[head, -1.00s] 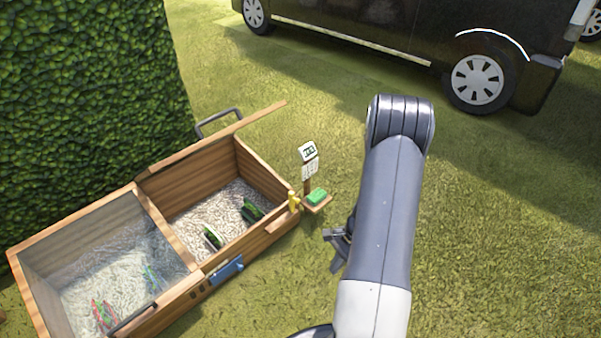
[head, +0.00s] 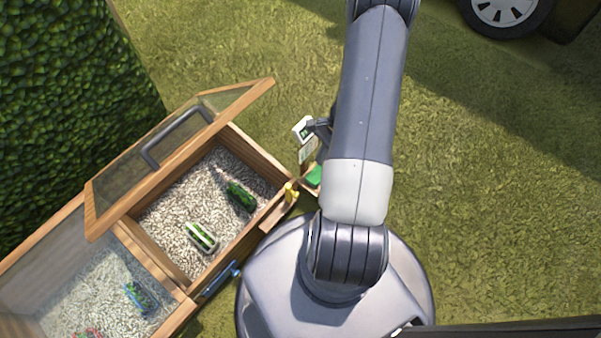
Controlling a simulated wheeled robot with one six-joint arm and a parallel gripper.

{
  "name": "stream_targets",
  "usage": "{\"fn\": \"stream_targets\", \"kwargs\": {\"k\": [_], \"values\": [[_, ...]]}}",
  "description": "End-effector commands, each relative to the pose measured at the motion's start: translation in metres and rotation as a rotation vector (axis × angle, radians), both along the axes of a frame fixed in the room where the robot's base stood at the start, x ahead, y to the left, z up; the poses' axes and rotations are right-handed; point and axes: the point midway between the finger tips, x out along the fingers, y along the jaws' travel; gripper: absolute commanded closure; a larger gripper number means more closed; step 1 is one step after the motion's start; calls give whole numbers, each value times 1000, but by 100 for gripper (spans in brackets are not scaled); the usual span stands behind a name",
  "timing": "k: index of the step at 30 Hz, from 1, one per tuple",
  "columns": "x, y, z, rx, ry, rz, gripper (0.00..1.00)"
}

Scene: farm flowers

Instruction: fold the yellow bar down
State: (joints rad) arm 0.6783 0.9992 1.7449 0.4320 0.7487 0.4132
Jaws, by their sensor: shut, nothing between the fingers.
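The small yellow bar (head: 291,192) stands upright at the front right corner of the wooden planter box (head: 262,152). It is beside the box's raised right compartment. My gripper (head: 318,128) is partly hidden by my arm and shows as a dark shape beside the white sign, above and to the right of the yellow bar. It is shut and empty, apart from the bar. I cannot tell whether it touches the sign.
The right compartment's glass lid (head: 232,100) is raised, with a grey handle (head: 170,135). Gravel and green packs (head: 201,237) lie inside. A white sign (head: 303,129) and a green block (head: 314,177) stand right of the box. A hedge (head: 60,90) rises behind; open grass lies right.

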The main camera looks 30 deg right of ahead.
Motion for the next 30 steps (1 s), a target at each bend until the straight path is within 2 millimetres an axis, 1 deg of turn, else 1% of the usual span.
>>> {"fn": "stream_targets", "kwargs": {"k": [10,14,17,27,29,30], "values": [[0,0,-1,0,0,0,100],[-1,4,-10,2,2,2,100],[-1,10,-24,2,2,1,100],[-5,39,-91,3,3,2,100],[-6,44,-101,2,3,1,100],[-6,50,-105,2,2,4,100]]}}
